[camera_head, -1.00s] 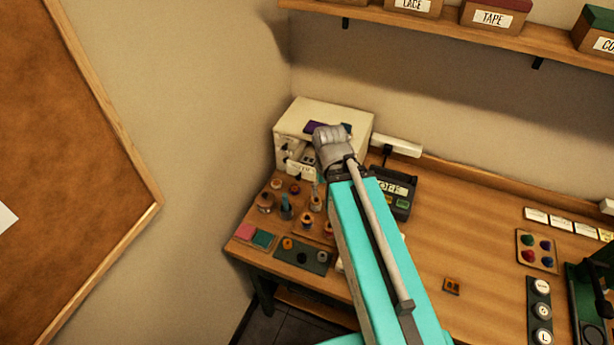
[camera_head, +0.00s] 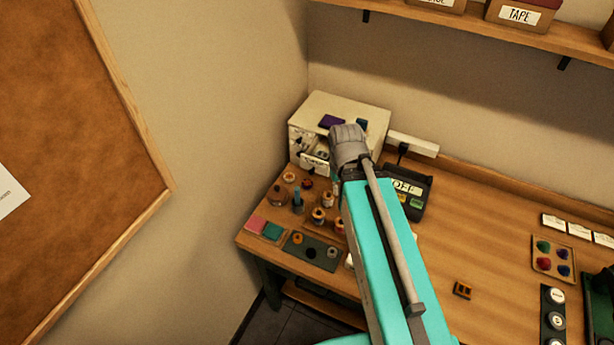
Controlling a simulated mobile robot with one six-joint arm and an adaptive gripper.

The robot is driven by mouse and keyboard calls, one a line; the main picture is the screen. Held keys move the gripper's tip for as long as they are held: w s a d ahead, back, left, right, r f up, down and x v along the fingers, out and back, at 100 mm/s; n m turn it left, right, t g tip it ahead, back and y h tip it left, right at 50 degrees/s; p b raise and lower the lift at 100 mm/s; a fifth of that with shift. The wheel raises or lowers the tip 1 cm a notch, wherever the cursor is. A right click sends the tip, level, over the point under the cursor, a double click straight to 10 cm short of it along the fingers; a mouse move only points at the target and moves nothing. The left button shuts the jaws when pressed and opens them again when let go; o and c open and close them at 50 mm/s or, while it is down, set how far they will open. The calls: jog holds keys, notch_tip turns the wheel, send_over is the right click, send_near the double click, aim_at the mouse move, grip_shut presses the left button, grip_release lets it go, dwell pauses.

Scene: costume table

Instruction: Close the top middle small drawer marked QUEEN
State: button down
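The small cream drawer cabinet (camera_head: 303,127) stands at the back left corner of the table, against the wall. Its drawer fronts face the left front, and one drawer with a white label (camera_head: 314,162) sticks out from the front; its word is too small to read. My arm's grey wrist (camera_head: 349,147) is in front of the cabinet's right part and hides much of its front. My gripper's fingers are hidden behind the wrist, so I cannot tell whether they are open or touch a drawer.
Spools and small pots (camera_head: 319,215) crowd the table in front of the cabinet. A dark box marked OFF (camera_head: 407,187) stands right of my wrist. A white power strip (camera_head: 413,144) lies along the back wall. The middle of the table (camera_head: 470,230) is mostly clear.

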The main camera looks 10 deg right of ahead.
notch_tip(320, 180, down, 13)
jog(key=b, duration=1.2)
